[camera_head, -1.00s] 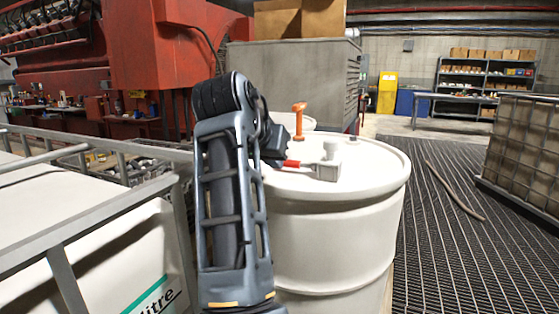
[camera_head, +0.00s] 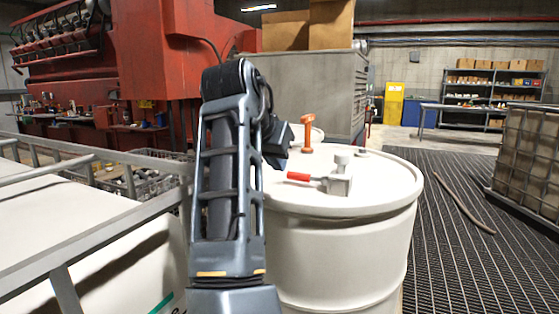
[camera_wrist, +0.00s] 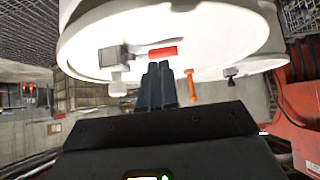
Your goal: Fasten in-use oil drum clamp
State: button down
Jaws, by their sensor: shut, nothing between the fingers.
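A white oil drum (camera_head: 340,245) stands in front of me, and its lid also shows upside down in the wrist view (camera_wrist: 220,60). On the lid is a grey clamp (camera_head: 341,183) with a red handle (camera_head: 298,177) reaching left. In the wrist view the clamp body (camera_wrist: 113,58) and red handle (camera_wrist: 163,52) lie just past my fingertips. My gripper (camera_wrist: 158,66) is shut and empty, close to the red handle with a small gap showing. In the head view my arm hides most of the gripper at the drum's left edge.
A metal-railed white container (camera_head: 80,240) is at left. A caged tank (camera_head: 525,150) and a hose (camera_head: 460,197) lie right. The grated floor between is open.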

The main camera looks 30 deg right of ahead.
aim_at(306, 178)
jog(key=x, duration=0.6)
jog(key=shift+w+d+f, duration=0.2)
jog(key=shift+f, duration=0.1)
jog(key=w+d, duration=0.1)
jog(key=w+d+f+p, duration=0.1)
jog(key=shift+d, duration=0.3)
jog(key=shift+w+d+f, duration=0.15)
jog(key=shift+w+d, duration=0.25)
jog(key=shift+d, duration=0.05)
jog(key=shift+w, duration=0.1)
